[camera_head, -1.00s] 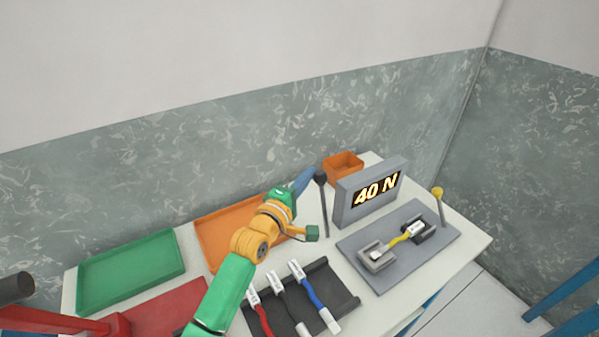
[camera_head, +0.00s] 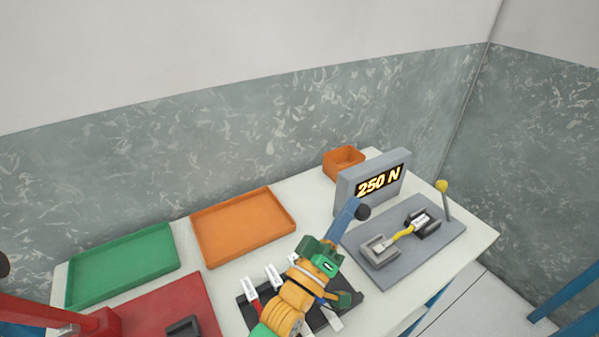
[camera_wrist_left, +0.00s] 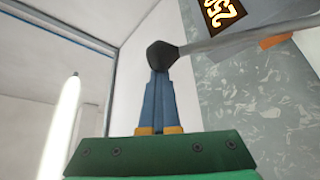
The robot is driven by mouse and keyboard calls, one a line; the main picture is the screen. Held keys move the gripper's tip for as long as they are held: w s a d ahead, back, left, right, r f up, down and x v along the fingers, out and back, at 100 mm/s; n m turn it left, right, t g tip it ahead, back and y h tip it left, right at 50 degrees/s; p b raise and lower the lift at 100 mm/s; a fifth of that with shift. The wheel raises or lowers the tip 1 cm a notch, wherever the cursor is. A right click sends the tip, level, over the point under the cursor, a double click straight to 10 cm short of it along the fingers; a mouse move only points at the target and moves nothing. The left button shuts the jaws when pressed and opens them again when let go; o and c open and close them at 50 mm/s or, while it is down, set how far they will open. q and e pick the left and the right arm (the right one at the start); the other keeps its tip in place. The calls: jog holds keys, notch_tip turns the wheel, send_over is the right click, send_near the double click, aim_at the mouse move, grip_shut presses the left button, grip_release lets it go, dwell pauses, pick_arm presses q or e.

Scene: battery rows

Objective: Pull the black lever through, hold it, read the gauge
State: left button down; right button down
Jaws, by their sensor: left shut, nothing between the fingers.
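The black lever's knob (camera_head: 363,212) shows in the head view at the tips of my left gripper (camera_head: 350,211); its shaft is mostly hidden there. In the left wrist view the knob (camera_wrist_left: 162,55) sits against the ends of the blue fingers of my left gripper (camera_wrist_left: 159,78), which are shut with nothing between them. The grey lever shaft runs off to the right from the knob. The grey gauge (camera_head: 346,187) has a lit display (camera_head: 378,181) reading 250 N. My right gripper is not in view.
A small orange box (camera_head: 342,162) stands behind. Cables on a dark rack are partly hidden by my arm.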

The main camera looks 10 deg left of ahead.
pick_arm(q)
jog(key=shift+s+d+f+m+h+b, duration=0.4)
jog(key=shift+s+d+f+m, duration=0.1)
jog(key=shift+m, duration=0.2)
jog(key=shift+f, duration=0.15)
dwell(1.5)
jog(key=s+r+p, duration=0.5)
jog(key=r+p, duration=0.6)
jog(key=p, duration=0.2)
jog(key=s+r+p, duration=0.2)
jog(key=s+p, duration=0.2)
jog(key=s, duration=0.5)
jog(key=shift+r+p, duration=0.25)
jog(key=shift+p, duration=0.05)
